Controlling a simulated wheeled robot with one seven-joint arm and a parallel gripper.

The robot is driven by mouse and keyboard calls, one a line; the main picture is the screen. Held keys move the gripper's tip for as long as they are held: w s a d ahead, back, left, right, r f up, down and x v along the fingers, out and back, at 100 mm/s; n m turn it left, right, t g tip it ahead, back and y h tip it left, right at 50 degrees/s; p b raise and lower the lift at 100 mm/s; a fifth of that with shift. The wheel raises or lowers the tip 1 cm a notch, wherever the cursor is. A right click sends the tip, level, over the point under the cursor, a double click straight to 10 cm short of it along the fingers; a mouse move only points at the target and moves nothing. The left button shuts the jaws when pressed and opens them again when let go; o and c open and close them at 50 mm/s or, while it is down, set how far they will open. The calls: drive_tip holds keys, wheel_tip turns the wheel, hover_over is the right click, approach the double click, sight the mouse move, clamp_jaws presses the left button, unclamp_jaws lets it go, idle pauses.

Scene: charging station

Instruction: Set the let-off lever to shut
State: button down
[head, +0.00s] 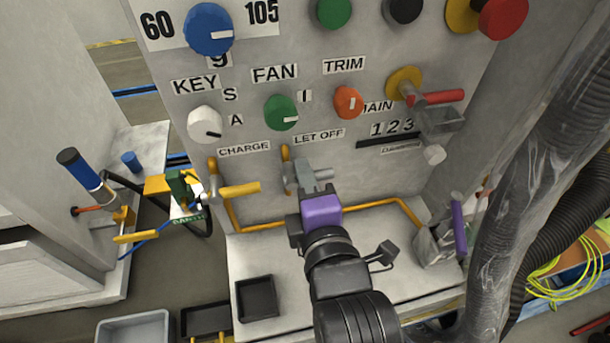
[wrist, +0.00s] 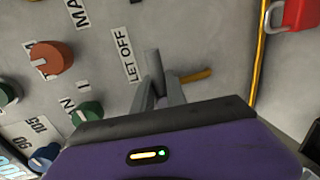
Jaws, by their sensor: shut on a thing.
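The let-off lever (head: 324,174) is a short grey handle on a valve under the LET OFF label (head: 318,135) of the grey panel. In the head view it points to the right, roughly level. My gripper (head: 308,184), with its purple body, reaches up to it from below, and its fingers are shut on the lever. In the wrist view the lever's grey end (wrist: 153,64) shows between the fingertips (wrist: 157,92). The fingers hide part of the lever and its valve.
The charge lever (head: 240,188), with a yellow handle, stands close on the left. Yellow pipe (head: 370,204) runs along the panel's foot. Knobs (head: 281,112) sit above. A black tray (head: 257,298) lies on the ledge, and a thick grey hose (head: 525,190) hangs at the right.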

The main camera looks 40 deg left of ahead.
drive_tip(key=shift+s+a+r, duration=0.3)
drive_tip(key=shift+s+a, duration=0.15)
drive_tip(key=shift+a, duration=0.05)
drive_tip(key=c, duration=1.3)
unclamp_jaws()
drive_tip(key=shift+c, duration=0.2)
drive_tip(key=shift+f, duration=0.15)
drive_tip(key=shift+d, duration=0.1)
drive_tip(key=v, duration=0.7)
drive_tip(key=shift+d, duration=0.3)
drive_tip(key=shift+s, duration=0.15)
